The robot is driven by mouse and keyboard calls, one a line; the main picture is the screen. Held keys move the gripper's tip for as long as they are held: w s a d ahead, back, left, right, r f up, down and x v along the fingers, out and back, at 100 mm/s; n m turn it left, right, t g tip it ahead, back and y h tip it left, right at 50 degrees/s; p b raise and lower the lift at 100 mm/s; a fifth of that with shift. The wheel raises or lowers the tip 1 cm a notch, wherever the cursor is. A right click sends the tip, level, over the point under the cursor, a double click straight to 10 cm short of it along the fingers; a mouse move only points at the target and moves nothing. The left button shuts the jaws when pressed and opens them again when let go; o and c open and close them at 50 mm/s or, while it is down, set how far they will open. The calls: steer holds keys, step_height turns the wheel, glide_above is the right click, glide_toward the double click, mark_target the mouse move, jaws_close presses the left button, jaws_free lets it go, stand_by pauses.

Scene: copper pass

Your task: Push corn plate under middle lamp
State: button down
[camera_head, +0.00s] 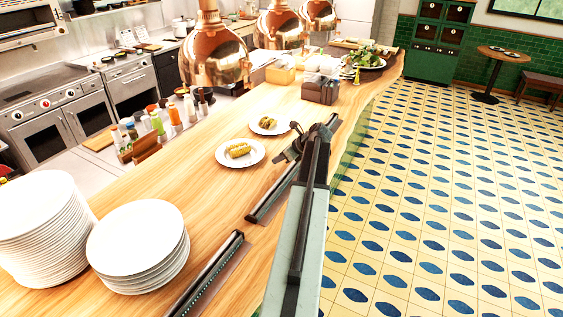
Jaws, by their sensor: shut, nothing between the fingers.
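Three copper lamps hang in a row above the counter: the near lamp (213,55), the middle lamp (278,27) and the far lamp (318,15). My gripper (283,156) is shut and empty, low over the counter to the right of the nearer corn plate, with a small gap visible between them. Whether it touches the counter I cannot tell.
Tall stacks of white plates (138,238) stand at the front left. Bottles (157,122) line the left edge. Dark metal rails (205,275) lie on the near counter. A brown holder (320,90) and a plate of greens (370,60) stand farther back.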

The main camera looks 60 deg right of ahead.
steer(key=b+x, duration=0.2)
steer(key=x, duration=0.2)
steer(key=shift+f, duration=0.4)
steer(key=w, duration=0.1)
steer(key=w+r, duration=0.1)
steer(key=shift+w+p, duration=0.35)
steer(key=shift+w, duration=0.55)
glide_toward(246, 158)
steer(key=x, duration=0.4)
steer(key=shift+w+f, duration=0.2)
steer(key=shift+w, duration=0.05)
steer(key=shift+s, duration=0.15)
